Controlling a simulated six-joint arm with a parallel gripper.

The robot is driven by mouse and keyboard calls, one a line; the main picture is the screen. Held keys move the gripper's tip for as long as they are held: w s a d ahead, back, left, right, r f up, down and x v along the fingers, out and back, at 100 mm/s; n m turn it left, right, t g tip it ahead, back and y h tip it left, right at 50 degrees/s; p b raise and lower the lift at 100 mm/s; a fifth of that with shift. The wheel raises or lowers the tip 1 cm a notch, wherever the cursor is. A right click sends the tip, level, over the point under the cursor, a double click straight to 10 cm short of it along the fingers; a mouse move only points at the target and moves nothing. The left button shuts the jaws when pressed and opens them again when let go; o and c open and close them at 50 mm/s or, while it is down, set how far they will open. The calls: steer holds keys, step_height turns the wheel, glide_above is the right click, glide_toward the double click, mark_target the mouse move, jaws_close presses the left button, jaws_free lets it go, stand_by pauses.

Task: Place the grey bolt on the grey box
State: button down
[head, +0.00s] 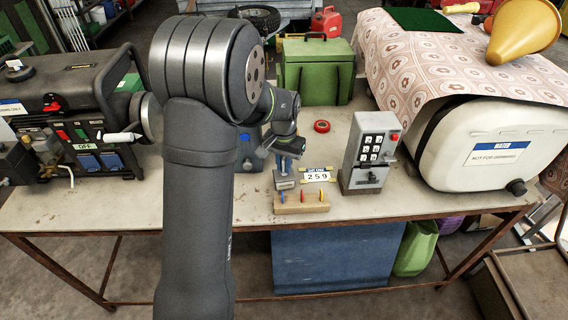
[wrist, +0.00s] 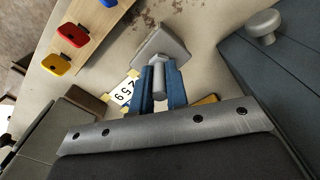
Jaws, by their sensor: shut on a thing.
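My gripper (head: 286,160) is shut on the grey bolt (head: 284,181); its blue fingers (wrist: 159,86) close around the shaft in the wrist view. The bolt's wide flat head (wrist: 161,46) sticks out beyond the fingertips and points down toward the bench. I cannot tell whether the head touches the bench. A blue-grey box (head: 246,155) is partly hidden behind my arm; a blue-grey body with a round knob (wrist: 262,25) shows in the wrist view.
A wooden block with coloured pegs (head: 301,203) lies just in front of the bolt. A card reading 259 (head: 317,175) lies between bolt and keypad box.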

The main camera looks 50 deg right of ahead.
mark_target(284, 159)
steer(key=shift+f, duration=0.2)
steer(key=c, duration=1.4)
jaws_free()
steer(key=shift+r, duration=0.1)
step_height(284, 159, up, 12)
